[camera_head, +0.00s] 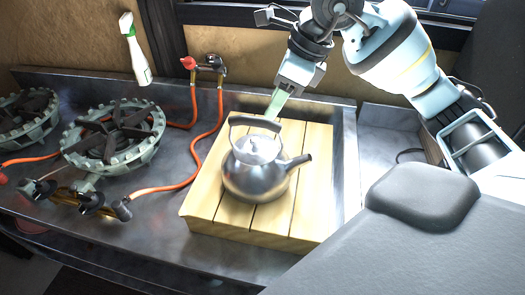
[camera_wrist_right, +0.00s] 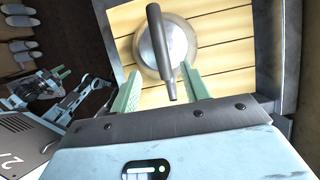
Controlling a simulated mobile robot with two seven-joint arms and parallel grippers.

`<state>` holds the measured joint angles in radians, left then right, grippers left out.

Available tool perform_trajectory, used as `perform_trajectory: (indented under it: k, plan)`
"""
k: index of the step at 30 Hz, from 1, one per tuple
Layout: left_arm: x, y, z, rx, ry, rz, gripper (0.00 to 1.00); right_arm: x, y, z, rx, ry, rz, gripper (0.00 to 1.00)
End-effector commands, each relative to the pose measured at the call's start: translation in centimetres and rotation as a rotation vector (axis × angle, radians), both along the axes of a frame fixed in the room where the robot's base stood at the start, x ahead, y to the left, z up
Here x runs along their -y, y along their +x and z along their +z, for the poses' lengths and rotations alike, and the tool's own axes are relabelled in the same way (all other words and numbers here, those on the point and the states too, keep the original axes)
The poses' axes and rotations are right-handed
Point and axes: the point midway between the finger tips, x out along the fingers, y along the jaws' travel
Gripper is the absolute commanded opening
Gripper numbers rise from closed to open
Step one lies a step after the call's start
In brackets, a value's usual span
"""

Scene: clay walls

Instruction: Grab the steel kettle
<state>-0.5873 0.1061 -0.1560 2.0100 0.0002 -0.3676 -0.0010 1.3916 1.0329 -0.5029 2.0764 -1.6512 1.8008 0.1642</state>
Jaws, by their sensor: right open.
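The steel kettle (camera_head: 257,178) stands upright on a slatted wooden board (camera_head: 310,215), its dark handle arched over the lid and its spout pointing right. My right gripper (camera_head: 276,105) is at the kettle's far side, close behind the handle, with pale green fingers pointing down. In the right wrist view the gripper (camera_wrist_right: 160,87) is open, and the near end of the dark handle shows between its two fingers. The kettle (camera_wrist_right: 180,45) is beyond them, and I see no clear contact.
Gas burners (camera_head: 115,133) with orange hoses (camera_head: 208,135) and valves stand on the metal counter (camera_head: 165,210) to the left. A sink-like recess (camera_head: 385,135) lies right of the board. Slippers (camera_wrist_right: 22,45) show in the right wrist view.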

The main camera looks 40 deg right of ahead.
Motion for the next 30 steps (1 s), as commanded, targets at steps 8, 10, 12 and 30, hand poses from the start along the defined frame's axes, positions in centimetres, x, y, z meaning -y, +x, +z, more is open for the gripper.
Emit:
perform_trajectory:
  k: [8,10,12,30]
  plan:
    - [-0.1,-0.9,-0.3,-0.018,0.002,-0.001,0.36,-0.2,0.3,-0.9,-0.001,0.0,0.0,0.46]
    - [-0.1,-1.0,-0.4,-0.021,0.002,0.0,0.36,-0.4,0.5,-1.7,-0.003,0.001,0.001,0.46]
    - [-0.1,-1.1,-0.4,-0.022,0.002,-0.001,0.36,-0.6,0.7,-2.2,-0.002,0.001,0.002,0.46]
    - [-0.1,0.0,-0.1,-0.002,0.003,0.0,0.36,-1.2,2.7,-7.0,0.0,0.002,0.002,0.46]
